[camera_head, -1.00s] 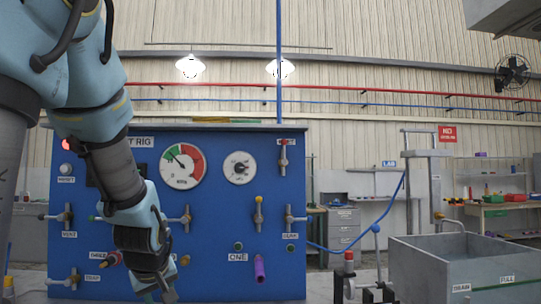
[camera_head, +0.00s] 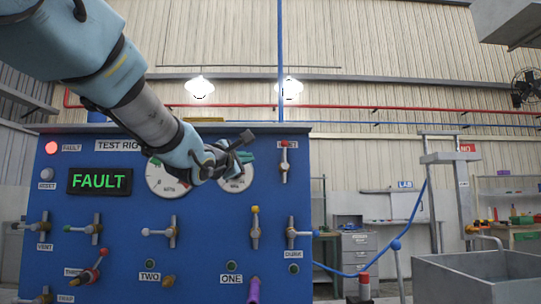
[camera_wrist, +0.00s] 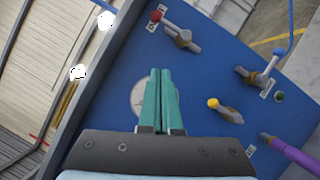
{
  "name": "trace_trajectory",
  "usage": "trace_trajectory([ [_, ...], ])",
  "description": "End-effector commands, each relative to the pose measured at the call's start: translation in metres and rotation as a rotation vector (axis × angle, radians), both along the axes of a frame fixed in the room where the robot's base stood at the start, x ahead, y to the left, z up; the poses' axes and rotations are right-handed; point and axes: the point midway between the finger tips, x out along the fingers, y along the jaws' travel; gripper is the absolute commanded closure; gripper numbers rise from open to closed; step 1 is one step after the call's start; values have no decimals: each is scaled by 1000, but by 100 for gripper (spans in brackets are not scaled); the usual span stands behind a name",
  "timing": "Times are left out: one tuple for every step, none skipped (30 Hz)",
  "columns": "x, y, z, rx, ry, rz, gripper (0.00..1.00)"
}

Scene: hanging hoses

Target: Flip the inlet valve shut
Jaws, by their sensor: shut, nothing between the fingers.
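On the blue panel's upper right is a valve with a red-tipped lever (camera_head: 283,162); the lever stands upright, knob at the top. Its label is partly covered by the knob, so I cannot read it fully. In the wrist view this valve (camera_wrist: 180,38) is ahead and to the right of the fingertips. My gripper (camera_head: 246,146) is in front of the right gauge, left of the red-tipped valve and apart from it. In the wrist view its teal fingers (camera_wrist: 160,72) are together and empty.
The blue panel (camera_head: 200,262) carries several other valves, including a yellow-tipped one (camera_head: 255,228) and a blue-tipped one (camera_head: 292,233). A purple handle (camera_head: 254,290) sticks out low. A lit FAULT display (camera_head: 100,181) is at left. A grey tank (camera_head: 480,278) stands at right.

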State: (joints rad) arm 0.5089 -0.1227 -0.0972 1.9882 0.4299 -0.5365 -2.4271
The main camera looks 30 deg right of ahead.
Motion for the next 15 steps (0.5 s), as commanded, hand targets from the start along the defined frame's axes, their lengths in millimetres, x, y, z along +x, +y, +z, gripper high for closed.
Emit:
trace_trajectory([
  [-4,-3,5,-23,1,-16,100],
  [-5,-4,7,-34,4,-23,100],
  [-7,-5,9,-43,7,-29,100],
  [-7,-5,10,-48,7,-31,100],
  [-8,-6,11,-51,8,-33,100],
  [-8,-6,11,-53,9,-35,100],
  [-8,-6,11,-53,10,-35,100],
  [-8,-6,11,-53,9,-35,100],
  [-8,-6,11,-52,9,-34,100],
  [-8,-6,11,-52,9,-34,100],
  [-8,-6,11,-51,9,-34,100],
  [-8,-6,11,-51,9,-34,100],
  [-7,-6,11,-51,9,-34,100],
  [-7,-6,11,-51,10,-33,100],
  [-6,-7,11,-51,10,-33,100],
])
